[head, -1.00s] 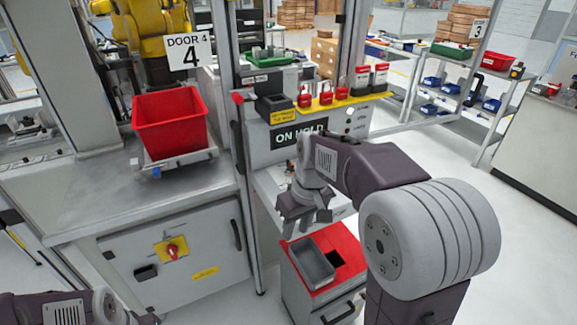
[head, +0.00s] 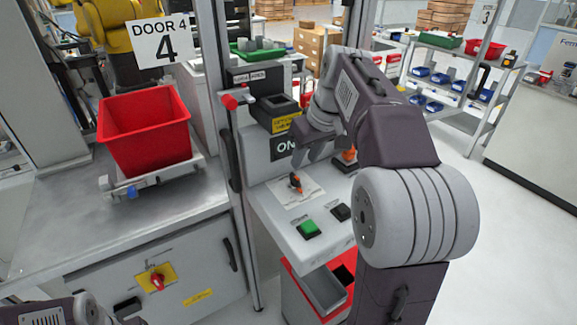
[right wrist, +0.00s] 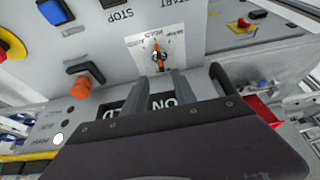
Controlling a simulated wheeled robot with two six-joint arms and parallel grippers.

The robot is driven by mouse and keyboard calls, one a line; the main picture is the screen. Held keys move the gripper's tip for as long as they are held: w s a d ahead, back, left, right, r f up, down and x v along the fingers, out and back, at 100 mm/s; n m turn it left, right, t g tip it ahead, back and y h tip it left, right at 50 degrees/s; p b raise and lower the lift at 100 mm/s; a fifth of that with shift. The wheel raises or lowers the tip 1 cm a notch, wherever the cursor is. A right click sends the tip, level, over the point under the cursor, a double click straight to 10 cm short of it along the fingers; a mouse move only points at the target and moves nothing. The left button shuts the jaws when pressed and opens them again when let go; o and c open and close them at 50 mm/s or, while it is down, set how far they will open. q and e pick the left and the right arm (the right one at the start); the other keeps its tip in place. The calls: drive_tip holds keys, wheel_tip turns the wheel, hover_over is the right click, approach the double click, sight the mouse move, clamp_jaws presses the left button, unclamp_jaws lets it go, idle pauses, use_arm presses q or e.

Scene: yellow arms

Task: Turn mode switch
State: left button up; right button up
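The mode switch (head: 295,182) is an orange and black rotary knob on a white labelled plate, on the sloping grey control panel (head: 265,204). It also shows in the right wrist view (right wrist: 157,57), with a HOLD label among others around it. My right gripper (head: 308,150) is just above and behind the switch in the head view, apart from it. In the right wrist view its fingers (right wrist: 160,84) are spread and empty, with the switch seen beyond the gap between them. My left arm shows at the lower left corner of the head view; its fingers cannot be made out.
A green button (head: 309,229) and a black button (head: 341,212) sit close to the switch. An orange lamp (right wrist: 82,88) stands up from the panel near the gripper. A partly covered ON HOLD sign (head: 287,146) is behind. A red bin (head: 145,135) stands on the left bench.

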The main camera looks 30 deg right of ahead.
sight(297, 178)
drive_tip(key=x, duration=0.2)
drive_tip(key=b+x, duration=0.1)
drive_tip(key=x, duration=0.2)
drive_tip(key=b+x, duration=0.1)
drive_tip(key=x, duration=0.1)
drive_tip(key=shift+s+f, duration=0.2)
drive_tip(key=shift+f, duration=0.1)
use_arm(q)
drive_tip(key=shift+s+f, duration=0.2)
drive_tip(key=shift+f, duration=0.3)
drive_tip(key=shift+s+f, duration=0.15)
drive_tip(key=shift+f, duration=0.35)
use_arm(e)
drive_tip(key=shift+w+a+f, duration=0.1)
drive_tip(key=shift+w+f, duration=0.05)
drive_tip(key=shift+f, duration=0.35)
clamp_jaws()
